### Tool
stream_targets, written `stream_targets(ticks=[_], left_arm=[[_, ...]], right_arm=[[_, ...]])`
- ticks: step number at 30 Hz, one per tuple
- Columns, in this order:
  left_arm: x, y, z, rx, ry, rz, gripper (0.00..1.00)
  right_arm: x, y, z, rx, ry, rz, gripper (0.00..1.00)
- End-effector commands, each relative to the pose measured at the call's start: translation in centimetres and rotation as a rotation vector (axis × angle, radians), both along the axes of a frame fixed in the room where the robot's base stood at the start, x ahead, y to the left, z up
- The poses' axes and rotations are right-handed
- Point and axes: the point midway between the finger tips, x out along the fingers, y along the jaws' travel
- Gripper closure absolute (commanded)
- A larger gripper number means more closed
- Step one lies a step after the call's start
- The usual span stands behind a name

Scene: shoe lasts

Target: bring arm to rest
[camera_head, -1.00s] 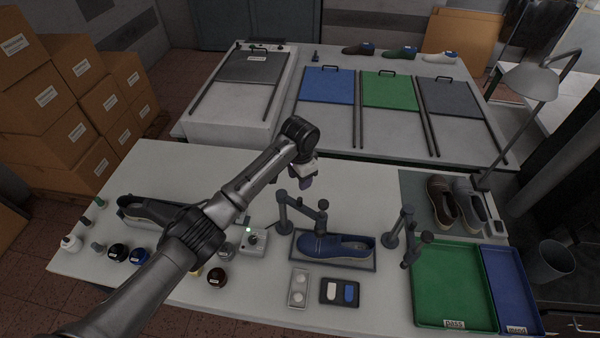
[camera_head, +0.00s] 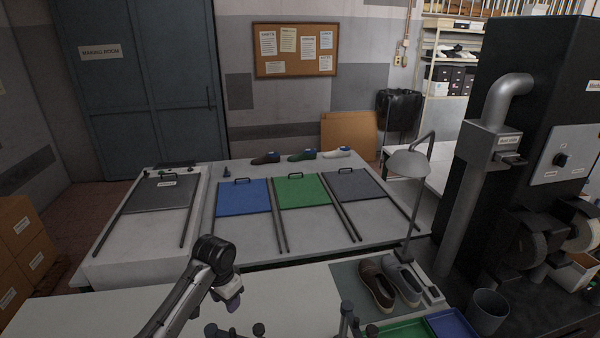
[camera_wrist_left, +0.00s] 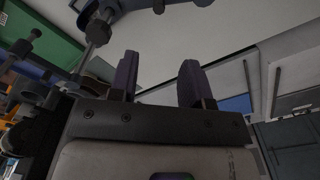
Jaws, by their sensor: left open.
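My left gripper (camera_head: 232,298) hangs at the end of my left arm near the bottom of the head view, above the near white table (camera_head: 285,300). It looks empty. In the left wrist view its two dark purple fingers (camera_wrist_left: 158,80) stand apart with nothing between them. A brown shoe (camera_head: 376,286) and a grey shoe (camera_head: 402,278) stand on a mat to the right, clear of the gripper. My right gripper is not in view.
A lamp (camera_head: 410,163) rises beside the shoes. The green tray (camera_head: 402,329) and blue tray (camera_head: 452,324) are cut off at the bottom. Dark clamp posts (camera_head: 347,322) stand right of my arm. The back table (camera_head: 150,250) holds blue, green and grey panels.

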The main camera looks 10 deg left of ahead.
Motion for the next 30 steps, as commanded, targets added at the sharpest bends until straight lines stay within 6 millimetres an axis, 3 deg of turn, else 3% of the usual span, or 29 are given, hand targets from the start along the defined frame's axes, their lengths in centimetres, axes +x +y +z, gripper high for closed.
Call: stream_targets(ticks=[2, 5, 9, 12, 16, 19, 22, 30], left_arm=[[1.1, 0.1, 0.9, 0.031, -0.088, 0.037, 0.56], [2.2, -0.9, 4.1, 0.059, -0.249, 0.035, 0.56], [2.8, -2.7, 11.1, 0.059, -0.523, 0.029, 0.56], [2.0, -4.0, 16.4, 0.038, -0.721, 0.026, 0.56], [-1.1, -5.2, 19.4, -0.008, -0.906, 0.034, 0.56], [-4.7, -5.5, 19.4, -0.051, -1.000, 0.056, 0.56], [-8.5, -5.2, 17.9, -0.085, -1.041, 0.090, 0.56], [-18.7, -3.4, 11.0, -0.124, -0.958, 0.193, 0.56]], right_arm=[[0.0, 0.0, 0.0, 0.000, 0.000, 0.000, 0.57], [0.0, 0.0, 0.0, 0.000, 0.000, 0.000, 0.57], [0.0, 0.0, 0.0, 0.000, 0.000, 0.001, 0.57], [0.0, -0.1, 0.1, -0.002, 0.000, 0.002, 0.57], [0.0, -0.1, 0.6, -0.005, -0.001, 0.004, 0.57], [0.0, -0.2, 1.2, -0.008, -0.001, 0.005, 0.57], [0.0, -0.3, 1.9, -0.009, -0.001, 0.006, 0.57], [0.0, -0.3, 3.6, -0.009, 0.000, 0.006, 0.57]])
